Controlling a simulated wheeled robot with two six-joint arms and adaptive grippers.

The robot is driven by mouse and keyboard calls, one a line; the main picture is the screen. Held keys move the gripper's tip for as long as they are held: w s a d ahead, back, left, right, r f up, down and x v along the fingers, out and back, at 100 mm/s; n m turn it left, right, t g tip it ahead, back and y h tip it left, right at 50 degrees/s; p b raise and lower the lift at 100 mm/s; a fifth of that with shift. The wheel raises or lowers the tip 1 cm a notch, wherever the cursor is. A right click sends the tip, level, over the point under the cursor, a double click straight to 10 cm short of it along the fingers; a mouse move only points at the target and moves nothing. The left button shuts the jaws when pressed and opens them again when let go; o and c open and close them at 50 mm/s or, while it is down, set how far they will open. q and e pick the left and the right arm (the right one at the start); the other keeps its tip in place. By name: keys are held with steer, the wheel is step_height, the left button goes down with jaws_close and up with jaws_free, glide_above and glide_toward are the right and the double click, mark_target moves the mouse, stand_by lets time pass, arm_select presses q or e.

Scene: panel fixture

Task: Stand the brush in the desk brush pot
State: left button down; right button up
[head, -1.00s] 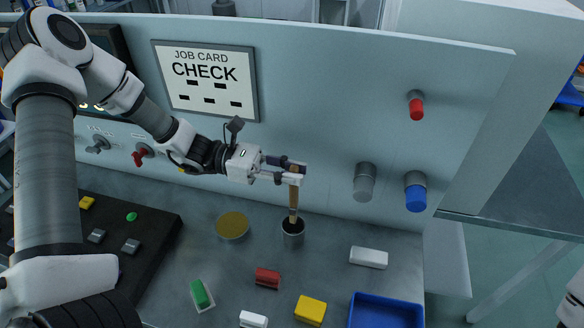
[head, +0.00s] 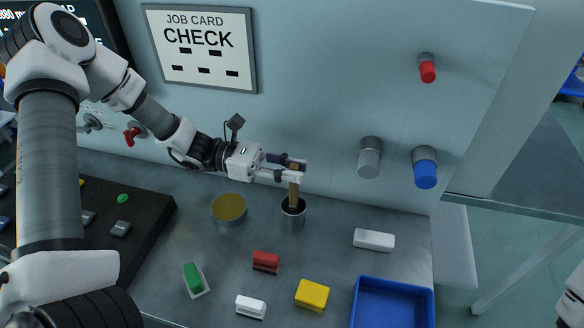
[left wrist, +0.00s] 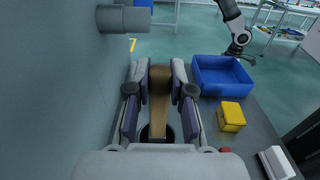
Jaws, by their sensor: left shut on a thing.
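The brush (head: 294,192) has a flat wooden handle and stands near upright, its lower end inside the mouth of the grey metal pot (head: 293,219). My left gripper (head: 297,170) is shut on the brush's upper part, just above the pot. In the left wrist view the brush (left wrist: 188,118) lies between the two fingers, with the dark pot mouth partly visible below. The brush's lower end is hidden in the pot. An arm that looks like my right one, with its small dark gripper (left wrist: 238,48), shows far off in the left wrist view; its jaws are unclear.
A round tin with a yellowish top (head: 229,208) stands left of the pot. Red (head: 266,260), green (head: 193,278), yellow (head: 312,294) and white blocks (head: 374,239) lie in front, beside a blue tray (head: 393,310). The upright panel (head: 320,100) with knobs rises close behind.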

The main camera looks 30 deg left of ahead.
arm_select(q)
steer(key=c, duration=1)
jaws_free()
steer(key=shift+o, duration=0.2)
steer(key=v, duration=1.2)
